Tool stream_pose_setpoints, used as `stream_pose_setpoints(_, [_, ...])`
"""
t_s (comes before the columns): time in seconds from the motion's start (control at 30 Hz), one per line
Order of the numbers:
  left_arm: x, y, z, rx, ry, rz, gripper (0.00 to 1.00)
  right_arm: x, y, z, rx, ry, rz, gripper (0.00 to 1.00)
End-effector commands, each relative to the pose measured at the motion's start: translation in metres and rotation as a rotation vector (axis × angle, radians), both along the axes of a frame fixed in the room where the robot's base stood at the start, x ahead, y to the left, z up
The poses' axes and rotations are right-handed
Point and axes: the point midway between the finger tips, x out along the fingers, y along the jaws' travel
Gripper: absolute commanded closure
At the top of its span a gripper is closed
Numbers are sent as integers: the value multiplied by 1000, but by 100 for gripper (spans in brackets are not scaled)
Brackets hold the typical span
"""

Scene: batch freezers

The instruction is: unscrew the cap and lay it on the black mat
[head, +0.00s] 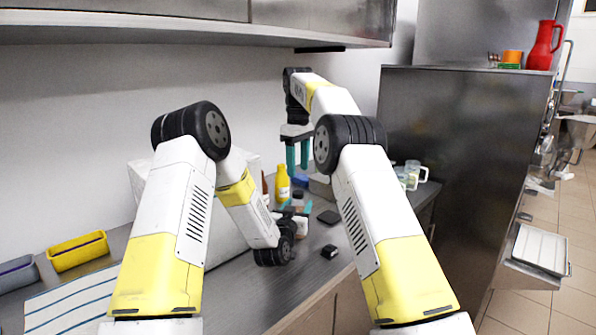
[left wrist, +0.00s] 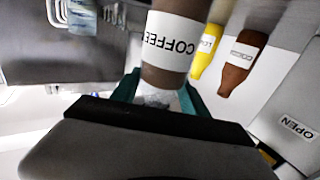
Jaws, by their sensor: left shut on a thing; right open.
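The coffee jar (head: 302,229), brown with a white label, stands on the counter in the head view. In the left wrist view the jar (left wrist: 172,35) shows upside down. My left gripper (head: 297,208) is shut on its brown part beside the label, with teal fingers on both sides. A pale patch (left wrist: 156,98) shows between the fingers; I cannot tell whether it is the cap. My right gripper (head: 297,156) is open and empty, its fingers pointing down above and behind the jar. A flat dark square, likely the black mat (head: 328,217), lies right of the jar.
A yellow bottle (head: 282,184) and a brown bottle (left wrist: 242,62) stand behind the jar. A small black block (head: 330,251) lies in front of the dark square. Glass mugs (head: 414,175) stand further right. A yellow bin (head: 78,251) is at the left.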

Motion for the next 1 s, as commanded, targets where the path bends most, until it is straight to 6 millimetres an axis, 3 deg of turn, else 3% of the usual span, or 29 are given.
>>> stream_pose_setpoints(1.0, [0, 0, 1, -1, -2, 0, 100, 0, 0, 0, -1, 0, -2294, 49])
